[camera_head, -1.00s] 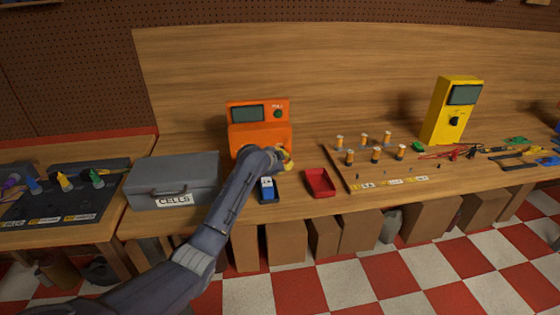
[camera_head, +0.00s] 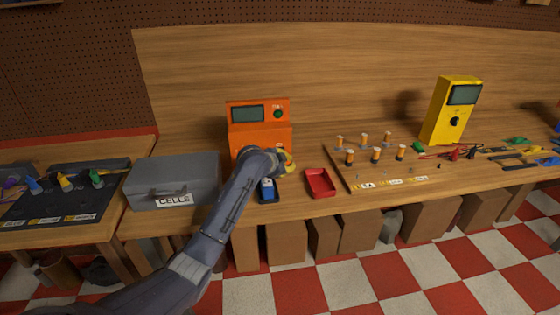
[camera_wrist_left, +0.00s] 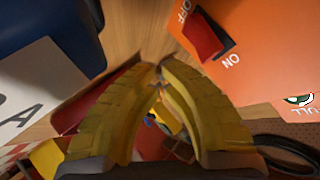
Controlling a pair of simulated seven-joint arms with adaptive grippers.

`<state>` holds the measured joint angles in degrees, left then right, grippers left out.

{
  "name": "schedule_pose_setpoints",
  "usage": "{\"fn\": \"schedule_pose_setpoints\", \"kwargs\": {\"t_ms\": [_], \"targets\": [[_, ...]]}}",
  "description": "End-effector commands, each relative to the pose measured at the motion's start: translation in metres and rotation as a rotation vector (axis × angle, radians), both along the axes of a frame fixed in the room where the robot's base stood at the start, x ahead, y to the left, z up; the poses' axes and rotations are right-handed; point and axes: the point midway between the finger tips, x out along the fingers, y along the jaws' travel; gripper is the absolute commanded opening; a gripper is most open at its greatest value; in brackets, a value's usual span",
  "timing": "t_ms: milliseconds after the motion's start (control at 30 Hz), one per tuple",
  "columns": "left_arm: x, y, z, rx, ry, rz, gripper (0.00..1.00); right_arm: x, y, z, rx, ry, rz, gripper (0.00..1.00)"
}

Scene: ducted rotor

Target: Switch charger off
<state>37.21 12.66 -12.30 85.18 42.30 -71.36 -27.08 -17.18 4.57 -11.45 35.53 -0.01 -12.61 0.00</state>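The orange charger (camera_head: 262,136) stands against the back board, with a grey screen and a green round button or light on its upper part. In the left wrist view its orange side (camera_wrist_left: 270,60) carries a red rocker switch (camera_wrist_left: 205,35), with OFF marked at its upper end and ON at its lower end. My left gripper (camera_head: 288,162) is at the charger's lower right front. In the left wrist view its yellow fingers (camera_wrist_left: 160,66) have their tips together with nothing held, a little left of and below the switch, apparently apart from it. My right gripper is not in view.
A blue item with a white label (camera_head: 267,190) lies below the left gripper, and a red tray (camera_head: 320,183) is to its right. A grey CELLS case (camera_head: 172,180) is at left. A board with several orange-topped posts (camera_head: 375,155) and a yellow meter (camera_head: 452,110) are at right.

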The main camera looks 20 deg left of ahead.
Motion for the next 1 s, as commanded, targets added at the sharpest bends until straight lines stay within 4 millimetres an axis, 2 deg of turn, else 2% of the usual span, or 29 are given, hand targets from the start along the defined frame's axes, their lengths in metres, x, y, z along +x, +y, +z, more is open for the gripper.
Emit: {"fn": "schedule_pose_setpoints", "kwargs": {"t_ms": [300, 767, 867, 967, 1000], "targets": [[-0.018, -0.009, 0.009, 0.0, -0.001, -0.001, 0.0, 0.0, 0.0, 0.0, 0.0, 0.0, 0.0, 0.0], [-0.02, -0.009, 0.011, 0.006, 0.001, 0.0, 0.0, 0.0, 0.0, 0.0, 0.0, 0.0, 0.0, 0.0], [-0.021, 0.003, 0.013, 0.064, 0.002, 0.002, 0.0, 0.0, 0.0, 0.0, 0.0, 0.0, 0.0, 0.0], [-0.025, 0.034, 0.017, 0.203, 0.012, 0.01, 0.0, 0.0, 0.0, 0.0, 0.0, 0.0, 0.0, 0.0], [-0.027, 0.051, 0.019, 0.279, 0.02, 0.017, 0.0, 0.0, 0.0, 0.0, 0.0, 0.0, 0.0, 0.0]]}}
